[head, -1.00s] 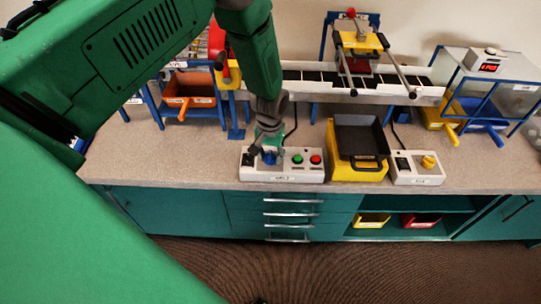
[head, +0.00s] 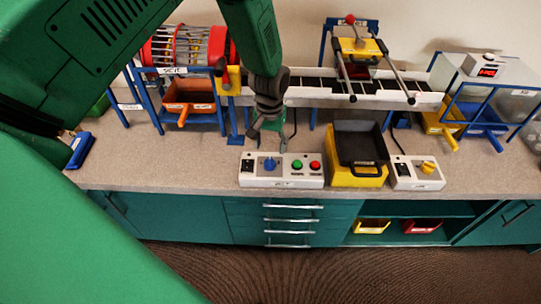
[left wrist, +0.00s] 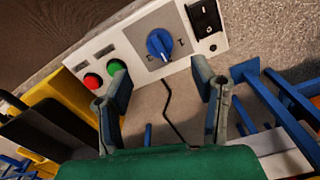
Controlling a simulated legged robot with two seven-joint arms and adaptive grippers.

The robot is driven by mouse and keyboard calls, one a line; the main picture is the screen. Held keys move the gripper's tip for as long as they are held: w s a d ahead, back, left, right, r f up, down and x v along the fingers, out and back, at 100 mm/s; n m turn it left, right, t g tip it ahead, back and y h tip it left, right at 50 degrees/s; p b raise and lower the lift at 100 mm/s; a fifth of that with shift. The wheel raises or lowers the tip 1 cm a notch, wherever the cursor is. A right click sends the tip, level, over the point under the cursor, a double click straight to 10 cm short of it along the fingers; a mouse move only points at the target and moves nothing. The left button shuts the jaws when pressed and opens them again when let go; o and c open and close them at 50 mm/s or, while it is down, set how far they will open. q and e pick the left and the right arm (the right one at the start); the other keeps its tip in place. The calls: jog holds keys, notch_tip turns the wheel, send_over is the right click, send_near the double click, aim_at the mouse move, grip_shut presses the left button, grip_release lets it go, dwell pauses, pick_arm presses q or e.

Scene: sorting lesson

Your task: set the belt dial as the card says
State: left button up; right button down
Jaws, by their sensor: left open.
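The belt control box (head: 282,181) is a white box at the front of the bench, with a blue dial (head: 269,164), a green button and a red button. My left gripper (head: 271,137) is open and empty, just behind and above the box, apart from the dial. In the left wrist view its two fingers (left wrist: 160,88) stand wide apart. I cannot make out the card. My right gripper is not in view.
A yellow bin with a black tray (head: 357,172) stands right of the box. A second white box (head: 417,178) with a yellow knob is further right. The conveyor belt (head: 310,91) runs behind. A red-ended drum (head: 190,47) is at the back left.

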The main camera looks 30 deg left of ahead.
aim_at(270, 159)
pick_arm(q)
jog(key=shift+r, duration=2.2)
jog(key=s+d+f+m+b, duration=0.2)
jog(key=s+f+b, duration=0.1)
jog(key=s+f, duration=1)
jog(key=s+f+m+b, duration=0.1)
jog(key=s+f, duration=0.1)
jog(key=s, duration=0.6)
jog(key=s+d+f+m+b, duration=0.1)
jog(key=s+f, duration=0.1)
jog(key=s, duration=0.7)
jog(key=shift+s+d+f+t+b, duration=0.2)
jog(key=shift+d+f+t+b, duration=0.1)
jog(key=shift+w, duration=0.1)
